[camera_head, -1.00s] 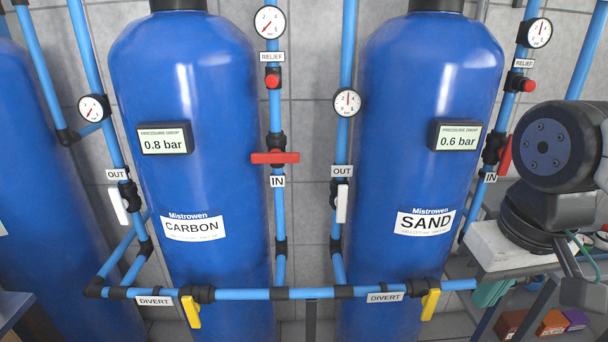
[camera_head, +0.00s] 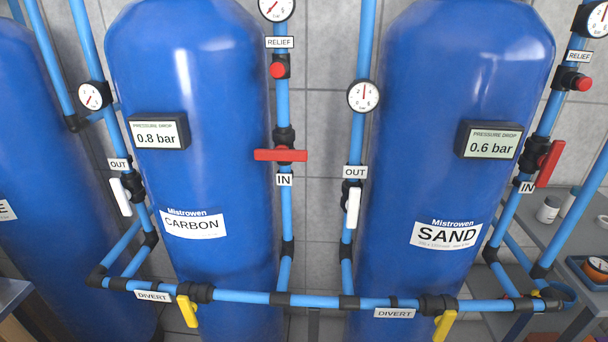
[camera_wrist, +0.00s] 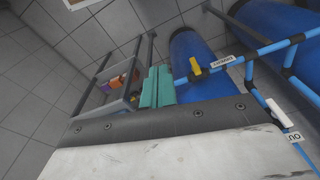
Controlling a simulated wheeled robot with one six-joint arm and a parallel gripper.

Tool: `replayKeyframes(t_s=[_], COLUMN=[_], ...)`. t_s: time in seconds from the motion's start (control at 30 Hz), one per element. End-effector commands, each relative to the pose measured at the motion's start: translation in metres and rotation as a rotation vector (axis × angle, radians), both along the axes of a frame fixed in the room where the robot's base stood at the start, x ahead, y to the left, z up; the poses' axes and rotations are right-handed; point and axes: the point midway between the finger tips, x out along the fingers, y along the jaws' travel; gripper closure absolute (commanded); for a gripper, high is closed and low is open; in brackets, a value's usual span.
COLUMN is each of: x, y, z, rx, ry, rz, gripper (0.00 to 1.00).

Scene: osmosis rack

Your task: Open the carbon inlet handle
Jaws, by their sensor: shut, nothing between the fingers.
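The carbon inlet handle (camera_head: 281,155) is a red bar in the head view. It lies crosswise on the blue vertical pipe just right of the tank labelled CARBON (camera_head: 192,224). The IN label (camera_head: 284,180) is below it. My gripper shows only in the wrist view, where its teal fingers (camera_wrist: 157,88) are together with nothing between them. No part of my gripper is near the red handle in the head view. The red handle cannot be made out in the wrist view.
The white OUT handles (camera_head: 122,196) and yellow DIVERT handles (camera_head: 188,311) flank the tanks. The SAND tank (camera_head: 447,236) stands to the right, its red handle (camera_head: 549,163) along its pipe. A low horizontal pipe (camera_head: 250,297) crosses in front. A shelf (camera_wrist: 118,100) is beyond my fingers.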

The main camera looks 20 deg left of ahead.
Motion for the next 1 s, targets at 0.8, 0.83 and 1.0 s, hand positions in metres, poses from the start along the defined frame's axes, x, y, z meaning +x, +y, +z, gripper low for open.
replayKeyframes(t_s=[0.8, 0.83, 1.0], x=[0.217, 0.224, 0.226], y=[0.119, 0.143, 0.283], z=[0.0, -0.003, -0.028], rx=[-1.707, -1.791, -2.237], ry=[0.337, 0.311, 0.092], rz=[1.379, 1.434, 1.683], gripper=[1.0, 1.0, 1.0])
